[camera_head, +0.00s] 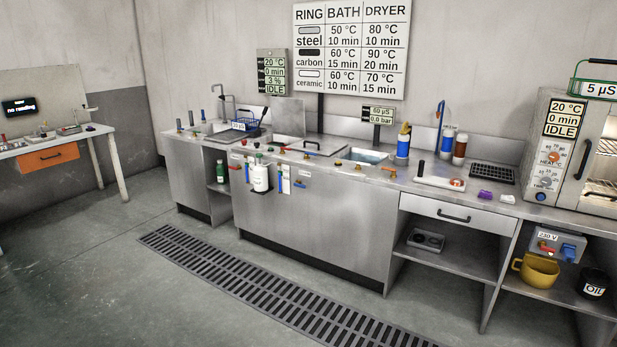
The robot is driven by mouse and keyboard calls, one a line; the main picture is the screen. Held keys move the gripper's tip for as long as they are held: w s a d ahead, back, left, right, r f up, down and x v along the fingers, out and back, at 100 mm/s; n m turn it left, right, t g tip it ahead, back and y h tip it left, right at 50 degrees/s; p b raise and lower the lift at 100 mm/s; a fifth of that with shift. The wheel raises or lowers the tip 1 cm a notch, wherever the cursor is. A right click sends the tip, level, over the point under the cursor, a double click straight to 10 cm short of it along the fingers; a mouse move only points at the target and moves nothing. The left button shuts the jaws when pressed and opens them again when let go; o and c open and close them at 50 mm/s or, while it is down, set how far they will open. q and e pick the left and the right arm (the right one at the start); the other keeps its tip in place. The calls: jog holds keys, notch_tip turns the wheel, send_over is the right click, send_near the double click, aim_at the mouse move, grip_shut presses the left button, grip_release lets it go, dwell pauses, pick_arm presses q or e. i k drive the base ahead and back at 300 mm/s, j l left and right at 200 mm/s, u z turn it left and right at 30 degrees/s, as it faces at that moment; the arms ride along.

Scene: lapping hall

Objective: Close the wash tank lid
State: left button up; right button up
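A steel wash bench stands along the back wall. A flat grey panel (288,117) stands upright behind a light opening (288,141) in the bench top; it looks like a raised tank lid. To its right, a flat steel cover (318,147) with a dark, red-ended bar handle lies level with the top. Further right, an open basin (362,156) holds bluish liquid. No label shows which of these is the wash tank. Neither of my grippers is in view.
Bottles (403,141) and a dryer oven (569,155) stand to the right. A floor grating (270,290) runs before the bench; the floor there is clear. A side table (50,143) stands far left.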

aim_at(287, 114)
jog(key=i, duration=2)
jog(key=i+u, duration=0.15)
jog(key=i, duration=0.3)
jog(key=i+l+u, duration=0.1)
jog(key=i, duration=0.35)
jog(key=i+l+u, duration=0.15)
jog(key=i, duration=0.3)
jog(key=i+l+u, duration=0.1)
jog(key=i, duration=0.35)
jog(key=l, duration=0.1)
